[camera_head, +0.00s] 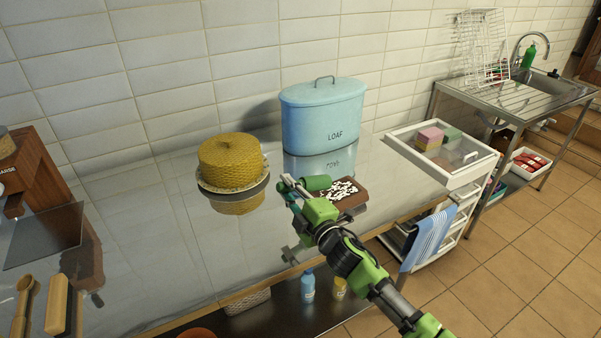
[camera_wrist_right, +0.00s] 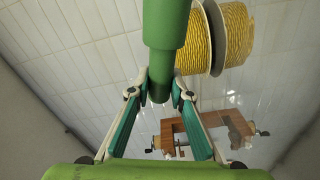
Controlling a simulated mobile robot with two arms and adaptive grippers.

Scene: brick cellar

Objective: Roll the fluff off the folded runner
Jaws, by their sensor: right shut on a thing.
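The folded runner (camera_head: 356,201) is a small brown folded cloth on the shiny metal counter, in front of the blue bin. White fluff (camera_head: 341,190) lies scattered over its top. My right gripper (camera_head: 290,186) is at the runner's left side, shut on the handle of a green lint roller (camera_head: 318,183). The roller's head is by the runner's back left edge; I cannot tell whether it touches the cloth. In the right wrist view the lint roller (camera_wrist_right: 165,25) stands out from between my right fingers (camera_wrist_right: 160,92). My left gripper is not in view.
A blue LOAF bin (camera_head: 322,112) stands behind the runner. A round yellow woven box (camera_head: 231,160) sits to the left. A white tray (camera_head: 440,165) with sponges is to the right. Wooden utensils (camera_head: 56,305) lie at lower left. The counter's middle left is clear.

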